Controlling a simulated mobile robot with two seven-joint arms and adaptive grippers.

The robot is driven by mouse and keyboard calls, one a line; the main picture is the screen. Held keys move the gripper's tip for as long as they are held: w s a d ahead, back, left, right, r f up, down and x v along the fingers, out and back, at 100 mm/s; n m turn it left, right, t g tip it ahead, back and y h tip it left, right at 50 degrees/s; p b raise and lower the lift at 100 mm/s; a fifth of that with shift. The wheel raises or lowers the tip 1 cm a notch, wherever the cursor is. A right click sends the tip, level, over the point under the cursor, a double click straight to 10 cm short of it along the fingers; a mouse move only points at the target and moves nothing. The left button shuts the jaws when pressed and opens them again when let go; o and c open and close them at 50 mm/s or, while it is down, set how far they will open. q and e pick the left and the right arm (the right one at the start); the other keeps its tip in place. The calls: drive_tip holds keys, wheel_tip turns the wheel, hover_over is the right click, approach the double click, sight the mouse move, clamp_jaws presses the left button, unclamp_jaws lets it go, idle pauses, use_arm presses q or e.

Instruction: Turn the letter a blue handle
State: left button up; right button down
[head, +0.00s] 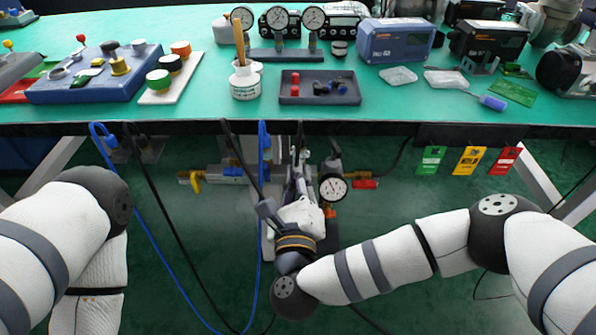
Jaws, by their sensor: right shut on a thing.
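My right gripper (299,172) reaches up to the middle of the pipework under the table's front edge. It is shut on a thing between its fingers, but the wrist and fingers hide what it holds. A small blue handle (232,171) shows on the pipe to the left of the gripper, apart from it. No letter A is readable at this size. My left arm stands at the left edge, and its gripper is not in view.
A dial gauge (333,187) and a red handle (364,184) sit right of the gripper; a yellow handle (195,182) is at far left of the pipe. Blue and black hoses hang in front. Green, yellow and red tags (468,160) hang at the right. The table (400,112) overhangs.

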use_arm(q)
drive_tip(key=shift+w+r+t+p, duration=0.4)
drive_tip(key=shift+w+r+p, duration=0.65)
drive_tip(key=shift+r, duration=0.2)
use_arm(e)
drive_tip(key=shift+a+f+n, duration=0.1)
drive_tip(key=shift+f+n, duration=0.05)
drive_tip(key=shift+n, duration=1.6)
drive_tip(key=shift+a+f+n, duration=0.1)
drive_tip(key=shift+f+n, duration=0.1)
drive_tip(key=shift+n, duration=1.5)
drive_tip(key=shift+a+f+n, duration=0.1)
drive_tip(key=shift+f+n, duration=0.05)
drive_tip(key=shift+n, duration=1.6)
drive_tip(key=shift+d+n, duration=0.1)
drive_tip(key=shift+n, duration=0.2)
drive_tip(key=shift+f, duration=0.1)
drive_tip(key=c, duration=1.7)
unclamp_jaws()
use_arm(q)
drive_tip(key=shift+s, duration=0.1)
